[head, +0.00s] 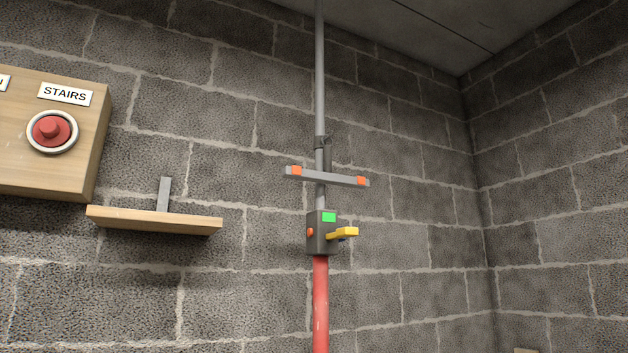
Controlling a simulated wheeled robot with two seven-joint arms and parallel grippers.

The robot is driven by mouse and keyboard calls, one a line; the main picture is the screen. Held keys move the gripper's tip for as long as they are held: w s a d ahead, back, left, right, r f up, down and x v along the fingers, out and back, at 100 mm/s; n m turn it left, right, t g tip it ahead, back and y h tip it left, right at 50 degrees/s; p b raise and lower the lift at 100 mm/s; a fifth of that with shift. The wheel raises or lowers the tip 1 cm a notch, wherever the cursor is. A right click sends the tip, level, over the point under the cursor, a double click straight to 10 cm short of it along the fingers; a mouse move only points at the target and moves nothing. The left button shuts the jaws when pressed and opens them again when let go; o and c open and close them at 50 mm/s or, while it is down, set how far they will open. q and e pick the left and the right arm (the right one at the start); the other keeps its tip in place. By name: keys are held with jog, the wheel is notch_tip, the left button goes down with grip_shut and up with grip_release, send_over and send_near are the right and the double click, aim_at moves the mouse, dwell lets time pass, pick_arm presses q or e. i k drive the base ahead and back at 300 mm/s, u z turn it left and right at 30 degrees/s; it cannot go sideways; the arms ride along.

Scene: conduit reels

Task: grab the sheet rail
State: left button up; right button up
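A short grey bar with an orange band near each end (338,179) sits across a vertical grey conduit (319,85) on the block wall. It tilts slightly down to the right in the picture. It is the only rail-like bar in view, but no label shows that it is the sheet rail. Neither of my grippers is in the head view, and nothing is seen touching the bar.
Below the bar is a dark box (317,245) with a green patch and a yellow lever (346,232), above a red pipe (320,305). At left are a wooden shelf (150,220) and a STAIRS panel (85,140) with a red button (50,131). A wall corner is at right.

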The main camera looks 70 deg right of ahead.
aim_at(293, 171)
jog(key=z, duration=0.7)
jog(key=i, duration=0.75)
jog(key=z, duration=0.8)
